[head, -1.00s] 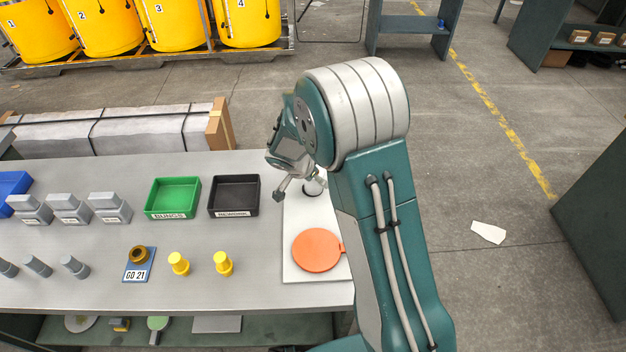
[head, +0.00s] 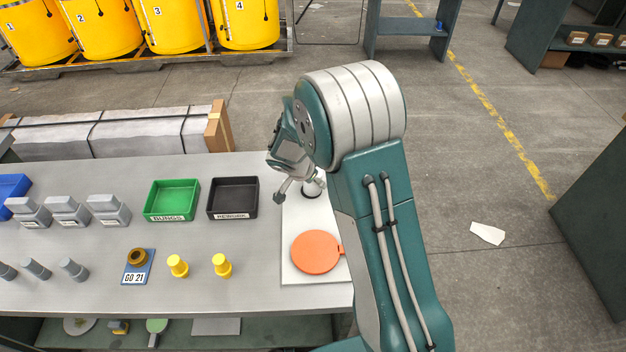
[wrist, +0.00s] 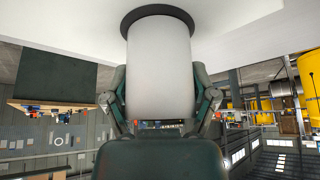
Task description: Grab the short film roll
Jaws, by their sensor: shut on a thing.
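The short film roll (wrist: 160,70) is a plain white cylinder. In the wrist view it stands between my gripper's two fingers, its far end at a dark ring on a white surface. In the head view only a small pale part of the roll (head: 314,186) shows beside my gripper (head: 300,187), above a dark ring on the white board (head: 300,214). My gripper (wrist: 160,80) is shut on the roll, one finger on each side. My arm hides much of the roll in the head view. I cannot tell any gap between roll and board.
An orange disc (head: 316,252) lies on the board's near part. A black tray (head: 233,212) and a green tray (head: 172,214) stand to the left. Two yellow fittings (head: 178,266) and a blue GO 21 plate (head: 138,280) stand nearer. Floor right of my arm is mostly clear.

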